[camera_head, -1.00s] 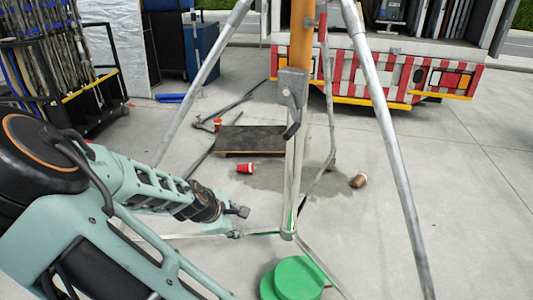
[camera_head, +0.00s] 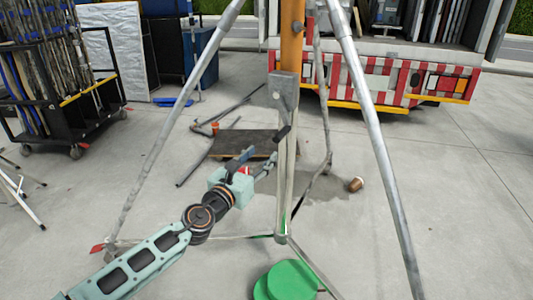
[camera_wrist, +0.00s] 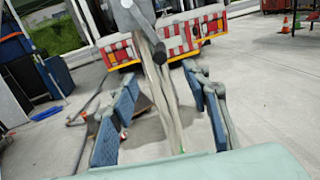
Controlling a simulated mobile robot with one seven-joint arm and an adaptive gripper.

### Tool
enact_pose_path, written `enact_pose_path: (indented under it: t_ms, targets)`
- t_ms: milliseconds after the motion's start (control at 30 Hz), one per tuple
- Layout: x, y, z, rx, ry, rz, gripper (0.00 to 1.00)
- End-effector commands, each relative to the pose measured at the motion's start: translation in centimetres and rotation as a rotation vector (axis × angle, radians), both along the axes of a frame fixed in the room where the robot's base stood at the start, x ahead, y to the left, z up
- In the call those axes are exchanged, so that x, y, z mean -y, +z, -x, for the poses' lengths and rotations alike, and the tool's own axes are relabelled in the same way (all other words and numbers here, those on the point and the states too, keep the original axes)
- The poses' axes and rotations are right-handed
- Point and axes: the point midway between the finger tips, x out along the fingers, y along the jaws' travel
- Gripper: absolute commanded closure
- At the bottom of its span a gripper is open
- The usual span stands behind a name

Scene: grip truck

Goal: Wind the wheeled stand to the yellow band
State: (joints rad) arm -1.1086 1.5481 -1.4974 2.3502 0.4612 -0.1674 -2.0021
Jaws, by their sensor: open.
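The stand (camera_head: 284,190) is a grey metal post on splayed tripod legs, with an orange upper tube (camera_head: 291,45). A grey winch housing (camera_head: 283,90) sits on the post, with a dark crank handle (camera_head: 284,131) hanging at its lower side. My gripper (camera_head: 262,160) is open and empty, left of the post and a little below the handle. In the wrist view, the open blue-padded fingers (camera_wrist: 165,105) frame the post, and the handle (camera_wrist: 158,52) shows above and beyond them. No wheels or distinct yellow band can be made out on the stand.
Silver tripod legs (camera_head: 375,130) slope down on both sides. A green round weight (camera_head: 288,281) lies at the front. A dark board (camera_head: 232,140) and a brown cup (camera_head: 356,184) lie behind. A pole rack (camera_head: 60,75) stands left; a red-white truck (camera_head: 385,75) stands behind.

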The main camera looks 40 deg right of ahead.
Motion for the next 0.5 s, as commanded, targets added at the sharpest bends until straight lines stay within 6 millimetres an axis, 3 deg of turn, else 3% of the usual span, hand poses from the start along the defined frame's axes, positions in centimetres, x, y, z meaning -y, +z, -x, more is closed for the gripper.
enact_pose_path:
  t_ms: [167, 500]
  targets:
    - [1.3, -0.1, -0.6, 0.0, -0.003, -0.001, 0.56]
    - [5.8, -0.2, -2.9, 0.0, -0.005, -0.004, 0.56]
